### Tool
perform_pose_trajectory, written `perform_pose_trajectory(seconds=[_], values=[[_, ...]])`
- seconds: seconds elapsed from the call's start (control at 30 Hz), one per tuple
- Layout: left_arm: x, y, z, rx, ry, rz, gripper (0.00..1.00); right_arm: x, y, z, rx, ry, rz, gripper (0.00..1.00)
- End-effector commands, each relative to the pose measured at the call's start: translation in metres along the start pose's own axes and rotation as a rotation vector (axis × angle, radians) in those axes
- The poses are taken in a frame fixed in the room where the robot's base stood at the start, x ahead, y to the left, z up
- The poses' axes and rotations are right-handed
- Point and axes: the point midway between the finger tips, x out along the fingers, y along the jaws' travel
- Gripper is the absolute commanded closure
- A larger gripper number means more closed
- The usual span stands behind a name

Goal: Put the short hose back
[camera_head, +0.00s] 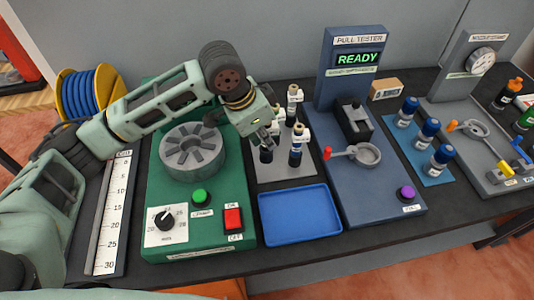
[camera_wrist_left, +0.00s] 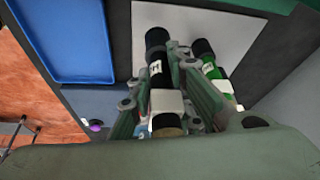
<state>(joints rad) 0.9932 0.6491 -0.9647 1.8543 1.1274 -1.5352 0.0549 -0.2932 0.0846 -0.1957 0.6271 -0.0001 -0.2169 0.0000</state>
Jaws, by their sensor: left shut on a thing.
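My left gripper (camera_head: 262,137) reaches in from the left over the grey plate (camera_head: 283,174) and points down. In the left wrist view, its fingers (camera_wrist_left: 167,100) are shut around a dark, labelled cylinder (camera_wrist_left: 157,68) with a white band and a tan end. I cannot tell whether this is the short hose. The cylinder's lower dark end (camera_head: 266,156) shows below the gripper, at or just above the plate. My right gripper is not in view.
A blue tray (camera_head: 299,239) lies in front of the plate. The green press (camera_head: 155,215) with a slotted grey disc is at left, and the pull tester (camera_head: 375,215) at right. A spool of blue hose (camera_head: 85,97) stands at the far left.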

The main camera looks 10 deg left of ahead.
Motion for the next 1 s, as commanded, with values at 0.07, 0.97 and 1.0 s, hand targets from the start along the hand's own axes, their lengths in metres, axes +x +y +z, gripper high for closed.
perform_pose_trajectory(seconds=[0.07,0.97,1.0], values=[[0.007,0.000,0.002,-0.001,0.002,0.000,1.00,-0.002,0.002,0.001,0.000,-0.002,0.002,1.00],[0.049,0.001,0.019,-0.001,0.001,-0.001,0.70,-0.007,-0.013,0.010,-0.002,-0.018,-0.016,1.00],[0.049,0.001,0.019,-0.001,0.001,-0.001,0.66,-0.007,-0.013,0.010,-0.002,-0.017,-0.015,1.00]])
